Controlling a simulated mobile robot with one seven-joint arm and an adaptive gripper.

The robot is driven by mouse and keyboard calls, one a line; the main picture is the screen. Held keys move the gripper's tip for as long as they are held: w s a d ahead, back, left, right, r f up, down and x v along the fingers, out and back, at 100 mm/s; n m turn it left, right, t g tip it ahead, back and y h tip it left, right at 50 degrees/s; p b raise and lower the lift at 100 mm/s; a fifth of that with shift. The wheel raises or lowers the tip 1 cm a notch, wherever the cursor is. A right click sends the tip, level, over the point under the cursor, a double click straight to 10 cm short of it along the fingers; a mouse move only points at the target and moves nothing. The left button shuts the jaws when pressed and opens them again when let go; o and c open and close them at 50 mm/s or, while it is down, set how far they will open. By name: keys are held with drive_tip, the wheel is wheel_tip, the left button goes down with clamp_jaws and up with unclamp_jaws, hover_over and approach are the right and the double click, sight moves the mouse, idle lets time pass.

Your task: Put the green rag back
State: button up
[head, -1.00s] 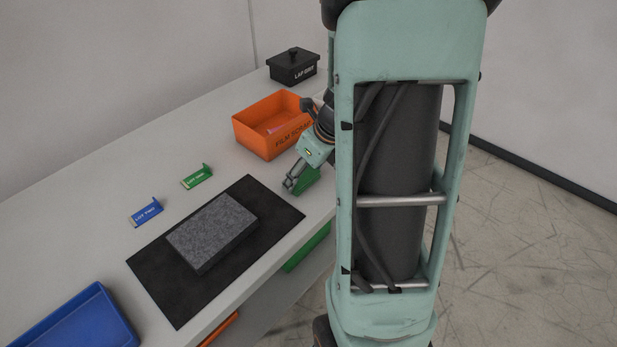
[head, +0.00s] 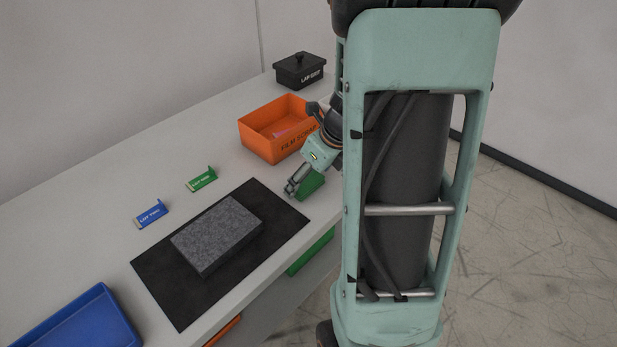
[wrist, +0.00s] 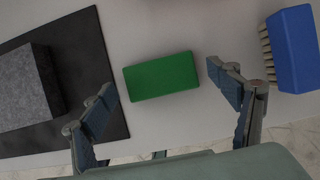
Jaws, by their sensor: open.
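A green, flat-topped oblong (wrist: 161,77) lies on the pale bench in the wrist view. It looks like a block or a folded rag; I cannot tell which. A green shape beside my gripper in the head view (head: 313,183) appears to be the same thing. My gripper (wrist: 167,86) is open, with its fingers apart on either side of the green oblong in the picture and nothing held. In the head view my gripper (head: 294,186) is low over the bench, just beyond the black mat's corner. My arm hides part of the bench there.
A grey granite block (head: 217,233) lies on a black mat (head: 170,290). A blue bristled brush (wrist: 294,50) is right of the green oblong. An orange film scrap bin (head: 262,146), black lidded box (head: 299,70), green and blue label stands (head: 202,180) and blue tray (head: 85,325) stand around.

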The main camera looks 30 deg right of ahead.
drive_tip(key=p+v, duration=0.3)
drive_tip(key=v, duration=0.8)
drive_tip(key=shift+r+p, duration=0.3)
drive_tip(key=shift+r, duration=0.05)
